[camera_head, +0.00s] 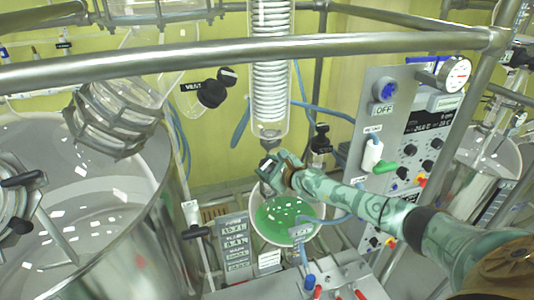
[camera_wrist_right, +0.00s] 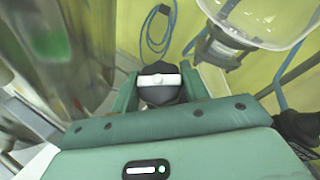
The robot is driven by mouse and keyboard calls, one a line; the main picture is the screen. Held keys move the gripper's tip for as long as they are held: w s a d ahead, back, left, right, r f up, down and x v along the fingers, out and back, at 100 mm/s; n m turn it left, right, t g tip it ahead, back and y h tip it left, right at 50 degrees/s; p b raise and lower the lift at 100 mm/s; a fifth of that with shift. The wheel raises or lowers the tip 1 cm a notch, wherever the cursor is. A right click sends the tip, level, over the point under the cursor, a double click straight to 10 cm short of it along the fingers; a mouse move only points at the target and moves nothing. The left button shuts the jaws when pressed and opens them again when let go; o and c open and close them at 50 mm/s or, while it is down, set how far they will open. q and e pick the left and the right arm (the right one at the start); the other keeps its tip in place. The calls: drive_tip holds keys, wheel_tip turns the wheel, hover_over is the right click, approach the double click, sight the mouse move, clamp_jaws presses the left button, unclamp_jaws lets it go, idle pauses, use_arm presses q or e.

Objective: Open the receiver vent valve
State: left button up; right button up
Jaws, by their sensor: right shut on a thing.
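The receiver (camera_head: 280,215) is a round glass vessel with green liquid, below the condenser coil in the head view. My right gripper (camera_head: 270,172) reaches in from the right and is at the receiver's neck. It is shut on a black valve knob (camera_wrist_right: 160,90) with a white bar, which sits between its two green fingers in the right wrist view. The white bar lies roughly level across the wrist picture. The knob's own label cannot be read. My left gripper is not in view.
Another black knob (camera_head: 212,92) beside a VENT label hangs at the upper left. The condenser (camera_head: 270,70) stands just above my right gripper. A metal rail (camera_head: 250,50) crosses in front. A control panel (camera_head: 405,130) stands at right and a large vessel (camera_head: 110,220) at left.

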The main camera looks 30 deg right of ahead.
drive_tip(key=shift+w+d+r+n+g+y+p, duration=0.15)
drive_tip(key=shift+n+g+y+p, duration=0.1)
drive_tip(key=shift+n+y+p, duration=0.2)
drive_tip(key=shift+s+r+n+g+y+p, duration=0.15)
drive_tip(key=shift+n+g+y+p, duration=0.15)
drive_tip(key=shift+n, duration=0.25)
drive_tip(key=shift+w+f+n+g+y, duration=0.1)
drive_tip(key=shift+n+g+y, duration=0.25)
drive_tip(key=shift+n, duration=0.15)
drive_tip(key=shift+f+n+g+y, duration=0.1)
drive_tip(key=shift+n+g+y, duration=0.45)
drive_tip(key=shift+n, duration=0.35)
drive_tip(key=shift+f+n+g+y+b, duration=0.15)
drive_tip(key=shift+n+g+y+b, duration=0.4)
drive_tip(key=shift+n+g+b, duration=0.55)
use_arm(q)
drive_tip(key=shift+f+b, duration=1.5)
drive_tip(key=shift+b, duration=0.1)
use_arm(e)
drive_tip(key=shift+n+g+y, duration=0.3)
drive_tip(key=shift+n+g, duration=1.3)
drive_tip(key=shift+g, duration=0.15)
drive_tip(key=o, duration=1)
drive_tip(key=shift+a, duration=0.2)
